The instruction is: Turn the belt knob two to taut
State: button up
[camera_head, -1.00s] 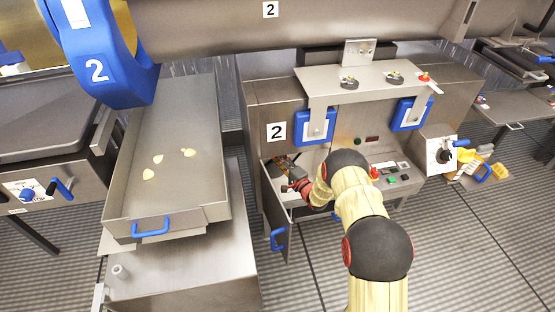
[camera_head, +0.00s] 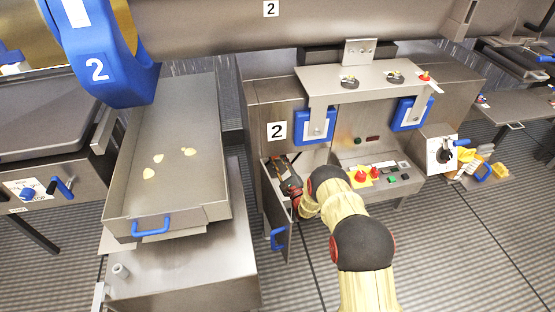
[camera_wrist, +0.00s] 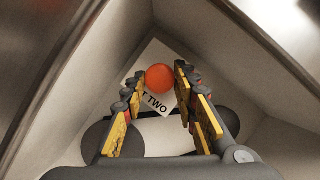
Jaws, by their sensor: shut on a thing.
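The belt knob two shows in the wrist view as a round orange-red end (camera_wrist: 160,77) in front of a white label (camera_wrist: 158,104) on which "TWO" can be read. My gripper (camera_wrist: 161,82) has its yellow-and-black fingers on either side of the knob and is shut on it. In the head view, my gripper (camera_head: 279,163) reaches into the open compartment at the left front of machine 2. The knob is hidden there. Its turn position cannot be told.
The compartment's open door (camera_head: 277,215) with a blue handle stands left of my arm. Slanted metal walls (camera_wrist: 95,70) close in around the gripper. A control panel (camera_head: 378,174) with red and green buttons lies to the right. A tray (camera_head: 180,200) holding several pale pieces is at left.

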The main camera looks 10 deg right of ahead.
jog(key=shift+f+m+h, duration=0.15)
jog(key=shift+m+h, duration=0.25)
jog(key=shift+m, duration=0.2)
jog(key=o, duration=1.1)
jog(key=shift+o, duration=0.2)
jog(key=v, duration=1.2)
jog(key=shift+f, duration=0.2)
jog(key=shift+w, duration=0.1)
